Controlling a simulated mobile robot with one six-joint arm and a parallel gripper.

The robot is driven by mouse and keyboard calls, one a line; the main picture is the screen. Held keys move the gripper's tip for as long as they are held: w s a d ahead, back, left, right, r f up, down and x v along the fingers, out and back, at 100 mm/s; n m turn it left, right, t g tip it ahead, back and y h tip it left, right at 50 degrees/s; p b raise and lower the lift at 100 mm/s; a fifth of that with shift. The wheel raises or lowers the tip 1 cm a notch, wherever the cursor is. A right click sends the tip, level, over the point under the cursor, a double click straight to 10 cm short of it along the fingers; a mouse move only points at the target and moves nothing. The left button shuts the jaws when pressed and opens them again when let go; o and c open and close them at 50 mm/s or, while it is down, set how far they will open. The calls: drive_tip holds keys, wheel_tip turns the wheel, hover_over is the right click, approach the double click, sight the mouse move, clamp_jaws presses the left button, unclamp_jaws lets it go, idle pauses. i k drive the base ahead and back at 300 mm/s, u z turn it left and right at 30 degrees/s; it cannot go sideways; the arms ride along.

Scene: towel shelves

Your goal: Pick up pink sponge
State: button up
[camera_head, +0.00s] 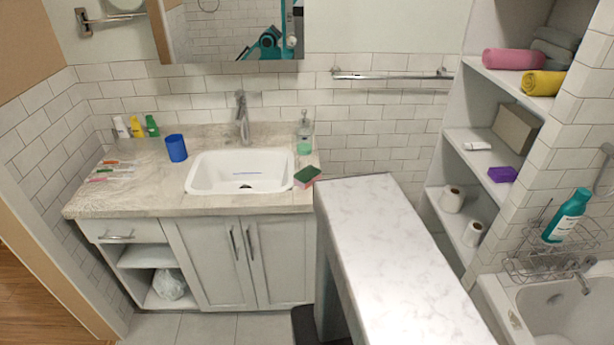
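A small sponge (308,175) lies on the right end of the sink counter, beside the white basin. It shows a green top face and a pink side, and no other pink sponge is visible. My gripper is not in direct view. A teal and dark shape (268,44) shows in the mirror above the sink, but no gripper fingers can be made out there.
The counter (125,205) also bears a blue cup (176,148), several small bottles, toothbrushes and a soap dispenser (304,136) behind the sponge. A marble-topped partition (385,250) stands right of the sponge. Shelves with towels are farther right. Floor is free before the cabinet.

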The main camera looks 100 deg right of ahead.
sight(304, 178)
drive_tip(key=u, duration=0.3)
drive_tip(key=k, duration=1.2)
drive_tip(key=z, duration=0.15)
